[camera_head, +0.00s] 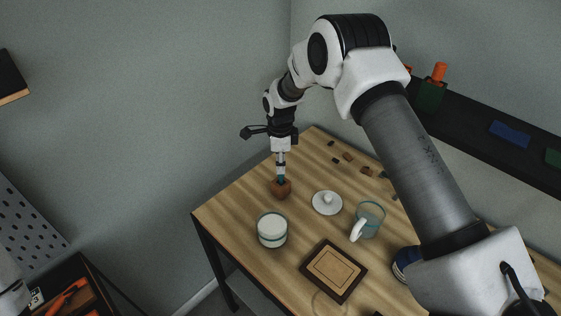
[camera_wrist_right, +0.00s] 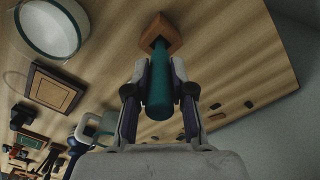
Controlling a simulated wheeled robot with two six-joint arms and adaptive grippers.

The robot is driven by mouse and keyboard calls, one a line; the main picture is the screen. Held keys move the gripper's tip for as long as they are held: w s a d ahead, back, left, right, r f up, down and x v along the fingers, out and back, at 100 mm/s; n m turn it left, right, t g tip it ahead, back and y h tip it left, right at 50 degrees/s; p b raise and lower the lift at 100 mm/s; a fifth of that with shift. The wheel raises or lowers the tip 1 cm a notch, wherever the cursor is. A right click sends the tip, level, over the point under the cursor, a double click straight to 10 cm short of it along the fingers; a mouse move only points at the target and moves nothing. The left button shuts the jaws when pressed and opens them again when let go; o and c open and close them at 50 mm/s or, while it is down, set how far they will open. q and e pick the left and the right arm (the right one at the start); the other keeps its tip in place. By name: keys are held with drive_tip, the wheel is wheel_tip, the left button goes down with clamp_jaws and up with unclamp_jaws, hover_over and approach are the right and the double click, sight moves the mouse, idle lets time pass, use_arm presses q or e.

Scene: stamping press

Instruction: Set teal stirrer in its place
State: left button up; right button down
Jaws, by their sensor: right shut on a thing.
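My right gripper (camera_head: 281,172) points down over the far left part of the wooden table and is shut on the teal stirrer. In the right wrist view the stirrer (camera_wrist_right: 159,95) is a thick teal rod between the two fingers (camera_wrist_right: 160,70). Its far end meets a small brown wooden block (camera_head: 281,189) with a dark opening, which also shows in the right wrist view (camera_wrist_right: 157,28). The stirrer looks upright at the block; how deep it sits in the opening I cannot tell. My left gripper is not in view.
Near the block stand a white lidless jar (camera_head: 272,230), a white round lid (camera_head: 327,203) and a glass mug (camera_head: 369,219) with a white handle. A dark-framed wooden board (camera_head: 333,270) lies in front. Small dark pieces (camera_head: 349,157) lie at the back. A dark shelf (camera_head: 470,112) runs along the wall.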

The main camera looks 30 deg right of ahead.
drive_tip(key=shift+f, duration=0.2)
drive_tip(key=c, duration=0.9)
unclamp_jaws()
drive_tip(key=shift+r, duration=0.1)
wheel_tip(320, 180, up, 12)
drive_tip(key=shift+f, duration=0.1)
drive_tip(key=shift+w, duration=0.1)
